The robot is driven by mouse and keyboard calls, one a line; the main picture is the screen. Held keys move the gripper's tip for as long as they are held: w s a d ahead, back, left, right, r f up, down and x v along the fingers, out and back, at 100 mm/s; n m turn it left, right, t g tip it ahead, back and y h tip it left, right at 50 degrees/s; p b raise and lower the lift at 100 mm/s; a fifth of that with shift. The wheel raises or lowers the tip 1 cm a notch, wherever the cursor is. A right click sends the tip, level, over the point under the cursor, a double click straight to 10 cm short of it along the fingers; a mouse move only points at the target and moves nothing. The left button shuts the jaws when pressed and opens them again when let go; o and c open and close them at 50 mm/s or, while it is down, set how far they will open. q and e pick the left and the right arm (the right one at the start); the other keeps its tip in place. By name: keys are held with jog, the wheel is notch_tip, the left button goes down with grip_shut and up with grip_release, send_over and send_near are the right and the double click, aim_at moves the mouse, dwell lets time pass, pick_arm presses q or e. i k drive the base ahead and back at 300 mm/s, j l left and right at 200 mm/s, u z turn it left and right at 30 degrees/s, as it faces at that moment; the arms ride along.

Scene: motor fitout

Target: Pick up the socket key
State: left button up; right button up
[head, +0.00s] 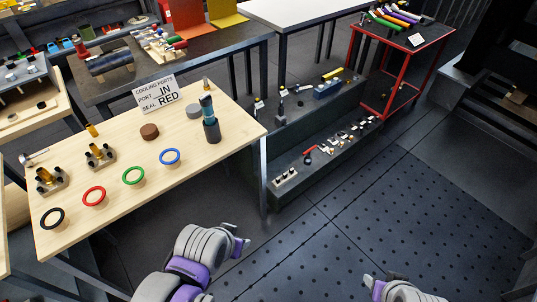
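A silver tool with a crossbar end (33,158) lies at the left back edge of the wooden table; it may be the socket key, but it is too small to be sure. A teal and black upright tool (210,120) stands near the table's right end. My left gripper (241,241) is in front of the table, over the floor, and touches nothing I can see. My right gripper (369,284) is at the bottom edge, partly cut off, over the dark floor. The opening of either gripper is not clear.
The wooden table (122,182) holds black, red (94,196), green (133,175) and blue (170,156) rings, brass fittings on blocks, and a sign (156,93) reading "COOLING PORTS PORT IN SEAL RED". A dark stepped shelf (305,170) stands right of it. The perforated floor (400,215) is clear.

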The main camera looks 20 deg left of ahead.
aim_at(308, 160)
jog(key=u, duration=0.25)
jog(key=i+l+u, duration=0.1)
jog(key=u, duration=0.25)
jog(key=i+l+u, duration=0.15)
jog(key=u, duration=0.2)
jog(key=i+l+u, duration=0.15)
jog(key=u, duration=0.25)
jog(key=i+l+u, duration=0.1)
jog(key=l, duration=0.25)
jog(key=i+l+u, duration=0.15)
jog(key=l, duration=0.2)
jog(key=i+l+u, duration=0.1)
jog(key=l, duration=0.3)
jog(key=i+l, duration=0.1)
jog(key=l, duration=0.25)
jog(key=i+l, duration=0.15)
jog(key=l, duration=0.2)
jog(key=i+l, duration=0.1)
jog(key=l, duration=0.25)
jog(key=i+l+u, duration=0.1)
jog(key=l, duration=0.3)
jog(key=i+l, duration=0.1)
jog(key=l, duration=0.25)
